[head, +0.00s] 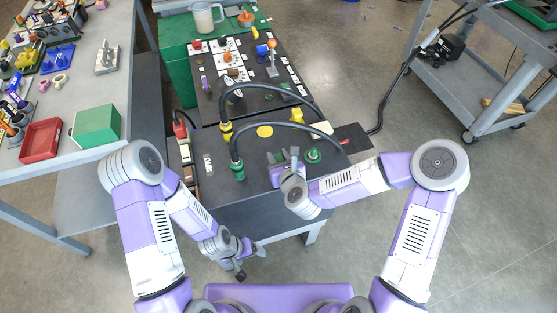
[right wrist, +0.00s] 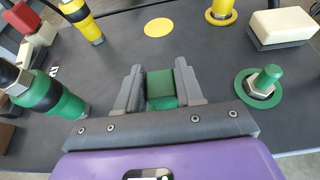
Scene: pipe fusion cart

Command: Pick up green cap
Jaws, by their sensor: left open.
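The green cap (right wrist: 162,88) sits between the two fingers of my right gripper (right wrist: 159,85) in the right wrist view. It fills the gap, and both fingers appear to press its sides. It also shows small in the head view (head: 277,157), close to the black cart top; whether it still touches the top I cannot tell. My right gripper (head: 284,160) reaches in from the right, low over the cart's near part. My left gripper (head: 252,261) is open and empty, off the cart's near edge.
A green ring with a green-tipped post (right wrist: 262,82) stands right of my right gripper. A green-banded cable connector (right wrist: 50,95) stands to its left. Black cables (head: 283,124) arch over the cart top (head: 230,200). A yellow disc (head: 265,132) lies beyond.

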